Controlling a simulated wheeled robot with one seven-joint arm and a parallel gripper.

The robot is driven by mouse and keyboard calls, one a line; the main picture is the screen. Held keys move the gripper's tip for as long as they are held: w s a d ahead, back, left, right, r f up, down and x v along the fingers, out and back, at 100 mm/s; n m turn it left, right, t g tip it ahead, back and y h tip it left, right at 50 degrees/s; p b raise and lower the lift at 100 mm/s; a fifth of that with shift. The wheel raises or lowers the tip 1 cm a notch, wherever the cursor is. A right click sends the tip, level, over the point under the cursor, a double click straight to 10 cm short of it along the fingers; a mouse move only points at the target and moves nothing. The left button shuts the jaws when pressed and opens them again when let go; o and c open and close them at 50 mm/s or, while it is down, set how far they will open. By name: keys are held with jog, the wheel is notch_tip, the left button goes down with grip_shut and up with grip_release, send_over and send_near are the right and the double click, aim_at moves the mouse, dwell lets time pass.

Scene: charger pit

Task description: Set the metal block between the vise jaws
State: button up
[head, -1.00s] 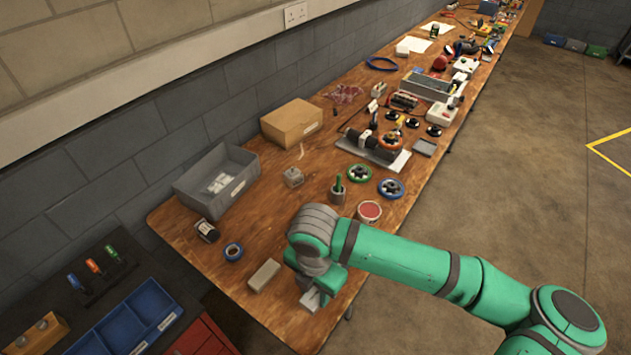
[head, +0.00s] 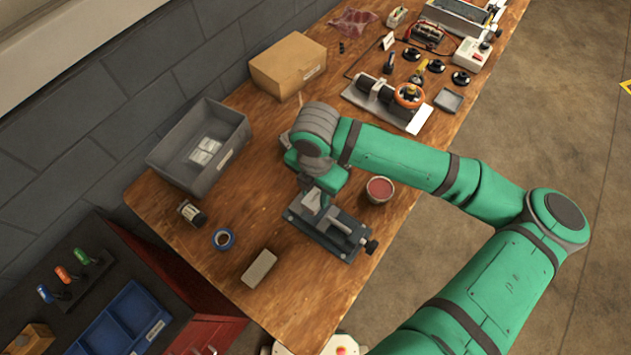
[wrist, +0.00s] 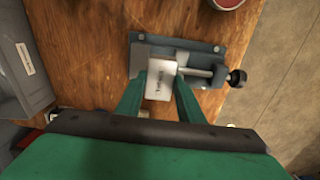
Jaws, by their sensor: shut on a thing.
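My gripper (head: 314,192) is shut on a pale metal block (wrist: 160,80) with a small dark label on its top. In the wrist view a green finger presses on each side of the block. The block also shows below my gripper in the head view (head: 311,203). The dark grey vise (head: 345,215) lies on the bench under and just right of my gripper; it also shows in the wrist view (wrist: 205,50). The block overlaps the vise's jaw area there. I cannot tell whether it is between the jaws or above them. My gripper partly hides the jaws.
A red-topped tin (head: 380,189) stands close behind the vise. A grey-beige bar (head: 259,269), blue tape roll (head: 224,239) and grey bin (head: 222,164) are to the left. Bare wood (head: 320,290) lies in front. The vise's screw knob (wrist: 237,78) sticks out right.

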aim_at(316, 197)
jog(key=shift+s+f, duration=0.1)
jog(key=shift+f, duration=1.95)
jog(key=shift+f, duration=1.05)
jog(key=o, duration=1.3)
jog(key=shift+o, duration=0.2)
jog(key=shift+r, duration=0.1)
notch_tip(316, 197, up, 11)
jog(key=shift+d+f, duration=0.1)
jog(key=shift+f, duration=0.1)
